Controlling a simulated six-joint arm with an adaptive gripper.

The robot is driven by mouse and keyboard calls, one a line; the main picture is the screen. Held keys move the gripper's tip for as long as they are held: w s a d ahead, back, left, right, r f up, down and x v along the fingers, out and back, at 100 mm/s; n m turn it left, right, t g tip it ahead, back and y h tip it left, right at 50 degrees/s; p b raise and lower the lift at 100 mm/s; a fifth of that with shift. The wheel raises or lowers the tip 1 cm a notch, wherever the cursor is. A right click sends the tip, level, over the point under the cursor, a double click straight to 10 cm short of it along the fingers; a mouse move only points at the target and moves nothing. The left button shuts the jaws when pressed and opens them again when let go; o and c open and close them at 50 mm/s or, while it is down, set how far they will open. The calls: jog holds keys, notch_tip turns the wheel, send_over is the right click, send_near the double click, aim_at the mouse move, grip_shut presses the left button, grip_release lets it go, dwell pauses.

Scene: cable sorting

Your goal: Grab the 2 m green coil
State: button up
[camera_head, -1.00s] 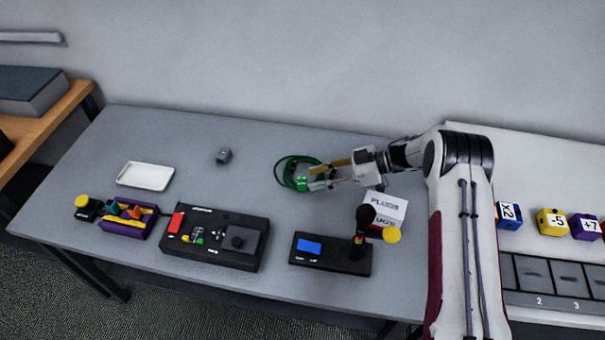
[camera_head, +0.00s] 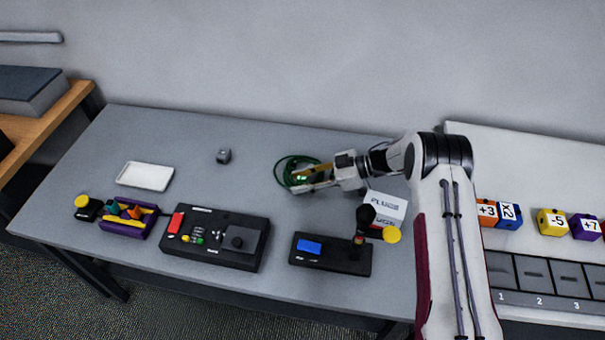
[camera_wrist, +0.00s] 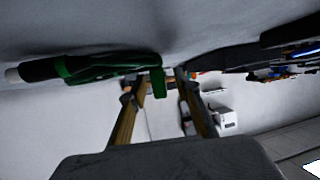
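The green coil (camera_head: 281,168) lies on the grey table near its back edge in the head view. My gripper (camera_head: 300,180) is at its right part, low over the table, and hides some of it. In the wrist view the coil (camera_wrist: 110,68) is a bundle of green cable with a black plug and a pale tip at the left. A green block-like part (camera_wrist: 158,82) of it shows between my fingertips (camera_wrist: 158,88). The fingers stand apart, and I see no clear contact. I cannot read any length on the coil.
A white PLUGS box (camera_head: 388,206) and a black device with a blue screen (camera_head: 330,254) stand in front of my gripper. The table around the cube is clear.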

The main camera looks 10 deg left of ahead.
grip_shut()
jog(key=shift+r, duration=0.1)
jog(key=shift+r, duration=4.95)
